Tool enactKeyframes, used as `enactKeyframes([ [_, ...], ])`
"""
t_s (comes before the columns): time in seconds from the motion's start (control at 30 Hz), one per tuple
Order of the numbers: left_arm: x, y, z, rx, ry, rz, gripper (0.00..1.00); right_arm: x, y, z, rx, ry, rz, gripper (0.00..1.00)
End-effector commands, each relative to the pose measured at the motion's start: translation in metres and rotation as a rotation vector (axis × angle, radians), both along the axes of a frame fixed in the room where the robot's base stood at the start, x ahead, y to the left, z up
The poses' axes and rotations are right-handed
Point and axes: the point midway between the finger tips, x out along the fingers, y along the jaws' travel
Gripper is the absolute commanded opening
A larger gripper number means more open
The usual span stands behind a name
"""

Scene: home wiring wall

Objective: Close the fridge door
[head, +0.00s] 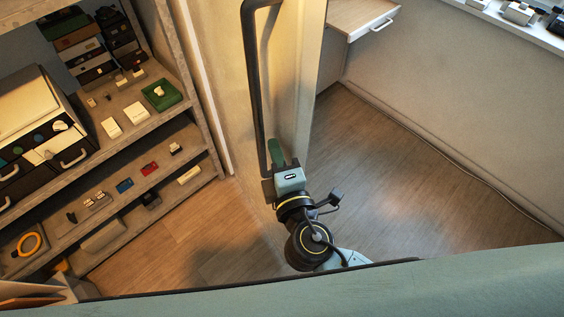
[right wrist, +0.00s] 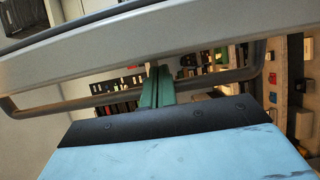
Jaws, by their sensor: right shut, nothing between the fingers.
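The fridge door (head: 228,60) is the tall cream panel in the upper middle of the head view, seen steeply from above; how far it stands open is hard to tell. Its long dark bar handle (head: 252,75) runs down its face. My right gripper (head: 275,148), with green fingers, is shut and empty at the lower end of the handle. In the right wrist view the closed green fingers (right wrist: 158,86) reach up to a grey bar frame that crosses the picture; whether they touch it I cannot tell. My left gripper is not in view.
Shelves (head: 190,85) with boxes and small items stand at the left. A wooden-topped cabinet (head: 355,18) is at the upper right, with a windowsill (head: 500,18) beyond. The wooden floor (head: 410,190) is clear on the right, with a thin cable along the wall.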

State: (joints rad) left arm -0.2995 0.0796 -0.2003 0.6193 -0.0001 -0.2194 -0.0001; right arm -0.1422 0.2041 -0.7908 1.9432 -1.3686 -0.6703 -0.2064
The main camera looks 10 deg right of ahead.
Motion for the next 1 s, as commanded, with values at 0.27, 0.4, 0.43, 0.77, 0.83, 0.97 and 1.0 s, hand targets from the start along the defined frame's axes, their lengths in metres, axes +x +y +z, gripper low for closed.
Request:
enactKeyframes([
  [0.27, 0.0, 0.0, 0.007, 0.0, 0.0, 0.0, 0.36, 0.025, 0.004, 0.0, 0.001, 0.001, 0.0, 0.0],
  [0.4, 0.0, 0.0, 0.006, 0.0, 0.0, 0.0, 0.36, 0.026, 0.004, -0.001, 0.001, 0.002, 0.0, 0.0],
  [0.43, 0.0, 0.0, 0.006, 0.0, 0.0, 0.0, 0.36, 0.026, 0.004, -0.001, 0.001, 0.002, 0.0, 0.0],
  [0.77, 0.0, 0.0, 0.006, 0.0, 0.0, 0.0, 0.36, 0.027, -0.001, -0.001, 0.0, 0.001, 0.009, 0.0],
  [0.83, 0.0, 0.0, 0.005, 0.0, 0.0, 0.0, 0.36, 0.029, -0.006, 0.0, -0.001, 0.0, 0.017, 0.0],
  [0.97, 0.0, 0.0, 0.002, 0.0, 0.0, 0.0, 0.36, 0.037, -0.022, -0.001, -0.005, -0.003, 0.048, 0.0],
  [1.0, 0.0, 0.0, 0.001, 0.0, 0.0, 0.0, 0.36, 0.04, -0.029, -0.001, -0.006, -0.003, 0.061, 0.0],
])
